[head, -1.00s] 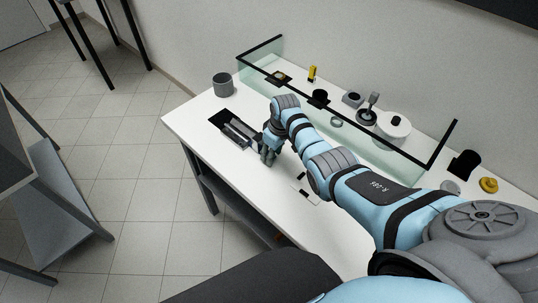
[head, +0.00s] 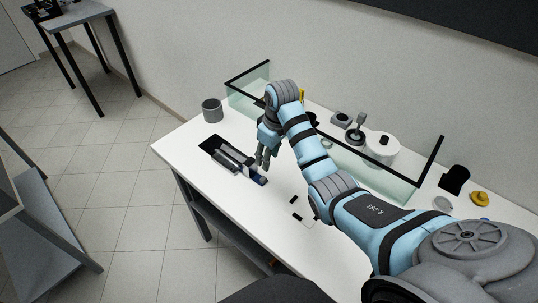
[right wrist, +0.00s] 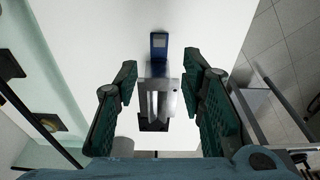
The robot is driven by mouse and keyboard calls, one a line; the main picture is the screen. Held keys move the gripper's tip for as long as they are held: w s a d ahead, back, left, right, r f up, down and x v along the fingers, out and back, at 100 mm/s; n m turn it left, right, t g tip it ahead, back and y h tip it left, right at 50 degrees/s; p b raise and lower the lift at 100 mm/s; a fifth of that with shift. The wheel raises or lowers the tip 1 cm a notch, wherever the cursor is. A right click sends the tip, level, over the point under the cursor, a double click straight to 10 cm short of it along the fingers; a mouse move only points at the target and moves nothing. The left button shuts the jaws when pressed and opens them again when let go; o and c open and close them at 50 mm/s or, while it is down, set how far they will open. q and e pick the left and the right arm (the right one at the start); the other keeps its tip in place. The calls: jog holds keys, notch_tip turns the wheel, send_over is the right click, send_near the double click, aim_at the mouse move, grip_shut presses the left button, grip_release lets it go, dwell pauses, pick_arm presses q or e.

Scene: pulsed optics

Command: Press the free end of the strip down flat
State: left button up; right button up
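A grey metal fixture (head: 232,158) lies on a black base on the white table. A dark blue piece (head: 262,180), possibly the strip's end, sticks out at its near end. In the right wrist view the blue piece (right wrist: 159,44) is ahead of the shiny fixture (right wrist: 158,96). I cannot tell whether it lies flat. My right gripper (head: 266,160) points down just above and beside the fixture. In the wrist view my right gripper (right wrist: 160,76) has its two fingers well apart, with nothing held between them. My left gripper is not in view.
A low glass-walled, black-edged enclosure (head: 390,187) runs along the table's back. A grey cup (head: 212,110) stands at the far left.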

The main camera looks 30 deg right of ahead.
aim_at(263, 178)
jog(key=w+a+r+b, duration=0.2)
jog(key=w+r, duration=0.2)
jog(key=shift+g+h, duration=0.3)
jog(key=shift+g, duration=0.5)
jog(key=f+b, duration=0.1)
jog(key=f, duration=0.4)
jog(key=s+f+b, duration=0.1)
jog(key=f, duration=0.4)
jog(key=d+f+b, duration=0.1)
jog(key=f, duration=0.3)
jog(key=shift+s+d+f, duration=0.1)
jog(key=shift+s+f, duration=0.2)
jog(key=shift+f, duration=0.1)
jog(key=shift+w+f, duration=0.1)
jog(key=shift+f, duration=0.4)
